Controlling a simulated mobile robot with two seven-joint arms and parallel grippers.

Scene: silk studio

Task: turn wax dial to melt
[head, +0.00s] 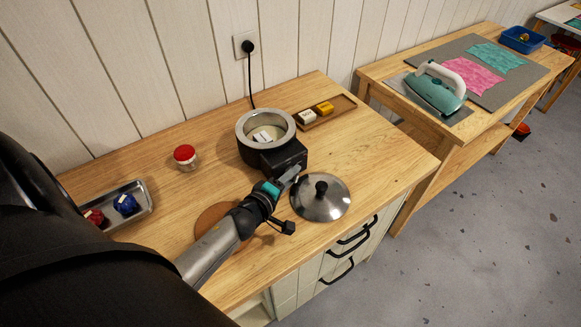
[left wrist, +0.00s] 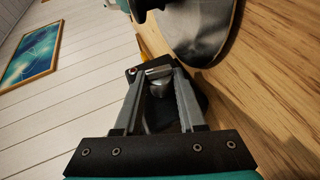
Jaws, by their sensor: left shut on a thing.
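The wax pot (head: 246,128) is a dark round heater with a metal rim, open at the top, with pale blocks (head: 267,135) inside. Its black control box (head: 287,154) faces the table's front. My left gripper (head: 287,178) is at the front of this box. In the left wrist view the fingers (left wrist: 158,88) are closed around a small grey dial (left wrist: 158,89) in front of the dark box. The dial's markings are hidden, so its setting cannot be read. My right gripper is not in view.
A metal lid (head: 322,205) with a black knob lies close right of my gripper. A round brown mat (head: 207,220) is partly under my arm.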

